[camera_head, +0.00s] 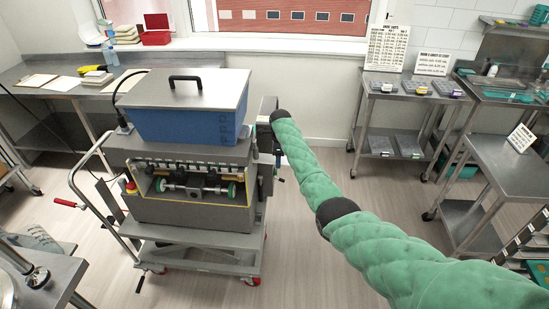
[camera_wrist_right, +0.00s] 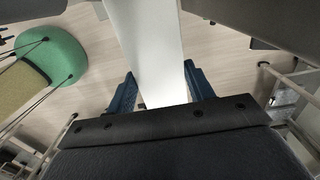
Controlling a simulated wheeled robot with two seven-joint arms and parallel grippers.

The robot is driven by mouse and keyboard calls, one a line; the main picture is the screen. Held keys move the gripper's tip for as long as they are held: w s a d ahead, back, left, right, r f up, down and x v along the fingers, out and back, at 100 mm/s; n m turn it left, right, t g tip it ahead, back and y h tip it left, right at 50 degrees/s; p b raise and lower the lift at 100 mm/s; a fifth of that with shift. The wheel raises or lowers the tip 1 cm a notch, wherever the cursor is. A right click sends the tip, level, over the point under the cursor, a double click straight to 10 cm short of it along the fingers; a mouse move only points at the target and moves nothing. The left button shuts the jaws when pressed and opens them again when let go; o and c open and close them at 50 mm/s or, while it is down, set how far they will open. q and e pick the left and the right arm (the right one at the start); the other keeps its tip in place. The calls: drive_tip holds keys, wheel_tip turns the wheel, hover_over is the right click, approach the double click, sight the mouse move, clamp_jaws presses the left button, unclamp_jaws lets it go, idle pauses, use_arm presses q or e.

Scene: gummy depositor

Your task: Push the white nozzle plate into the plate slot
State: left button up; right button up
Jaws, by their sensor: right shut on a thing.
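The depositor (camera_head: 150,215) stands left of centre in the head view, with a blue hopper (camera_head: 180,122) on top and an open yellow-edged front. My right arm reaches to its right side, where the wrist hides most of the gripper and the plate slot. In the right wrist view, my right gripper (camera_wrist_right: 158,86) has its blue fingers on both sides of the white nozzle plate (camera_wrist_right: 152,45) and is shut on it. The plate extends away from the fingers to the top edge of that view, between dark grey surfaces. Its far end is not visible. My left gripper is not in view.
The depositor stands on a wheeled cart with a handle (camera_head: 84,165) at its left. A steel counter (camera_head: 60,88) runs along the window wall. Steel tables with trays and signs stand at the right (camera_head: 500,165). The floor between is clear.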

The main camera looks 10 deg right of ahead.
drive_tip(key=shift+s+d+r, duration=0.1)
drive_tip(key=shift+s+d, duration=0.1)
drive_tip(key=shift+d, duration=0.8)
drive_tip(key=shift+s+d+r, duration=0.1)
drive_tip(key=shift+s+d, duration=0.05)
drive_tip(key=shift+d, duration=0.8)
drive_tip(key=shift+s+d, duration=0.25)
drive_tip(key=shift+d, duration=0.55)
drive_tip(key=shift+s+d, duration=0.25)
drive_tip(key=shift+d, duration=0.5)
drive_tip(key=shift+f, duration=0.1)
drive_tip(key=shift+r, duration=0.3)
